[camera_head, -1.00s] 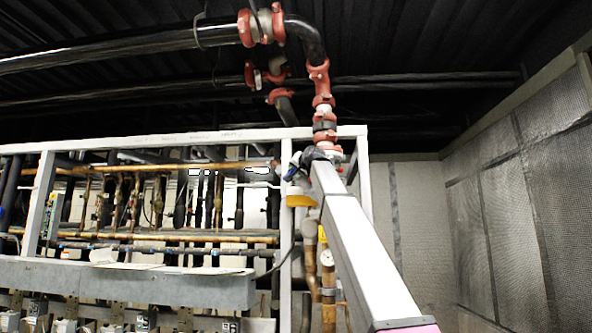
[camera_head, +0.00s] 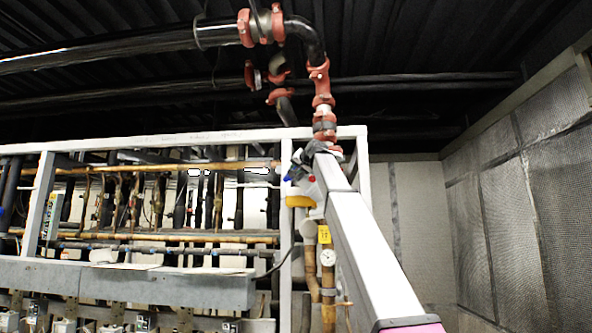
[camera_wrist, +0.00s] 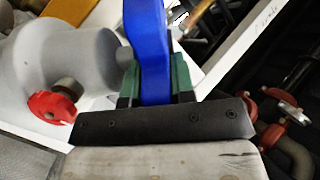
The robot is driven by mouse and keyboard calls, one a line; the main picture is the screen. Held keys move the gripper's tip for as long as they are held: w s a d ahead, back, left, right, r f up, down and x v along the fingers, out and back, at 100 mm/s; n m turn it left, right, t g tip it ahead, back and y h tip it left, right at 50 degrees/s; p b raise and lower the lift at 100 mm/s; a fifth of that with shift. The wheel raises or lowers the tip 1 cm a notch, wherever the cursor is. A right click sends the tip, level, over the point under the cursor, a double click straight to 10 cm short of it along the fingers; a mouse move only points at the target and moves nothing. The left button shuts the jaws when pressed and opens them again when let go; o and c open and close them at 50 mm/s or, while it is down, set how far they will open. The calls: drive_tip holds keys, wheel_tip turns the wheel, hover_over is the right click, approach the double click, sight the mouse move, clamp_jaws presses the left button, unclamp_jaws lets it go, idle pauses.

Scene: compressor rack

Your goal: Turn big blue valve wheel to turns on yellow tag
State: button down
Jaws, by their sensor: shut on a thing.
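The big blue valve wheel (camera_wrist: 153,45) fills the top middle of the wrist view, seen edge-on. My gripper (camera_wrist: 157,78) is shut on its rim, with a green finger pad on each side. The grey valve body (camera_wrist: 65,55) is to the left of the wheel. In the head view my gripper (camera_head: 297,170) is at the rack's upper right corner; a bit of the blue wheel (camera_head: 289,178) shows beside it, the rest hidden. A yellow tag (camera_head: 324,234) hangs on the pipe below; its marks are too small to read.
A small red knob (camera_wrist: 52,107) sits low on the valve body, left of my gripper. Red-coupled pipes (camera_head: 322,100) rise just behind the arm. The white rack frame (camera_head: 285,240) stands close by. Open space lies to the right, before the mesh-covered wall (camera_head: 500,215).

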drive_tip(key=shift+w+r+n+g, duration=0.25)
drive_tip(key=shift+n+g, duration=0.15)
drive_tip(key=shift+g, duration=1.1)
drive_tip(key=c, duration=1)
unclamp_jaws()
drive_tip(key=shift+o, duration=0.2)
drive_tip(key=shift+s+d, duration=0.1)
drive_tip(key=v, duration=1)
drive_tip(key=shift+s+d, duration=0.25)
drive_tip(key=shift+d, duration=0.05)
